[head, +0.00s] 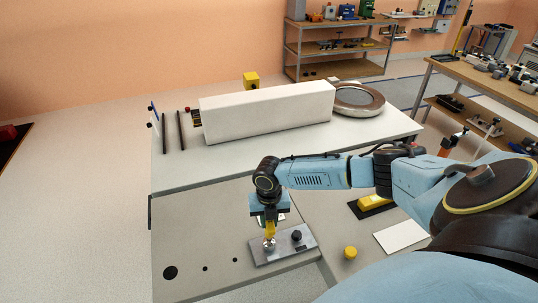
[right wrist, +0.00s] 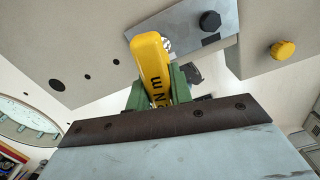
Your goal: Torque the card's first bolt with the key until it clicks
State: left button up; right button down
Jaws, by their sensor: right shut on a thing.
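My right gripper (head: 270,212) points down over a grey metal plate (head: 284,257) on the table. It is shut on a yellow key (head: 270,229), whose lower end is at a silver bolt (head: 268,244) on the plate's left part. In the right wrist view the key (right wrist: 151,62), marked "N m", stands between the green fingers (right wrist: 158,95). The bolt (right wrist: 168,45) shows partly behind it, so I cannot tell how fully the key sits on it. A black bolt (head: 296,236) stands apart on the plate's right part. My left gripper is not in view.
A yellow cap (head: 350,253), a white sheet (head: 402,236) and a yellow item on a black mat (head: 372,207) lie to the right. A long white block (head: 267,111) and a round metal ring (head: 358,99) stand behind. The table's left part has dark holes (head: 170,272).

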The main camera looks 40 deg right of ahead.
jog(key=shift+r+m, duration=0.1)
jog(key=shift+m, duration=0.4)
jog(key=shift+m+p, duration=0.65)
jog(key=shift+m, duration=0.95)
jog(key=m, duration=0.4)
jog(key=shift+f, duration=0.25)
jog(key=shift+r, duration=0.1)
